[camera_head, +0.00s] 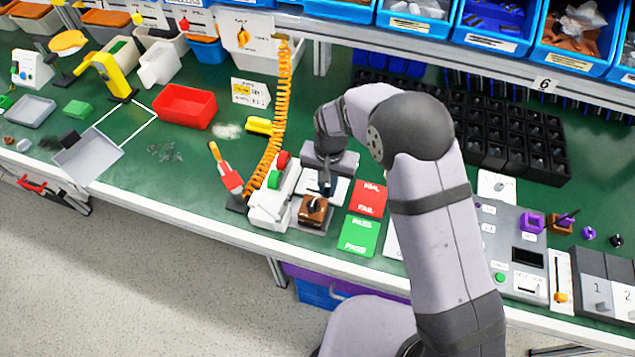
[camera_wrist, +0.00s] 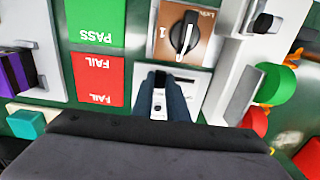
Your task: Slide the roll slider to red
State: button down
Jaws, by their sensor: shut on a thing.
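My gripper (camera_head: 325,184) reaches down over a small white panel (camera_head: 339,193) behind the brown rotary switch. In the wrist view, its two dark fingers (camera_wrist: 160,88) are closed around a small black knob (camera_wrist: 160,77) on this white panel (camera_wrist: 190,82). The panel has a dark slot beside the fingers. I cannot read a roll label or see a red mark on it, since the fingers and palm cover part of it. Another white slider panel with an orange knob (camera_head: 560,297) stands at the far right.
The brown rotary switch (camera_wrist: 184,36) is close by. A white device with green (camera_wrist: 277,85) and red buttons stands beside the panel. Red FAIL (camera_head: 368,198) and green PASS (camera_head: 359,235) cards lie flat opposite. An orange coiled cable (camera_head: 272,130) hangs nearby.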

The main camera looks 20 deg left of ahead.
jog(key=shift+d, duration=0.2)
jog(key=c, duration=1.7)
grip_release()
jog(key=shift+r, duration=0.2)
notch_tip(320, 180, up, 6)
jog(key=shift+b, duration=0.9)
jog(key=shift+r, duration=0.5)
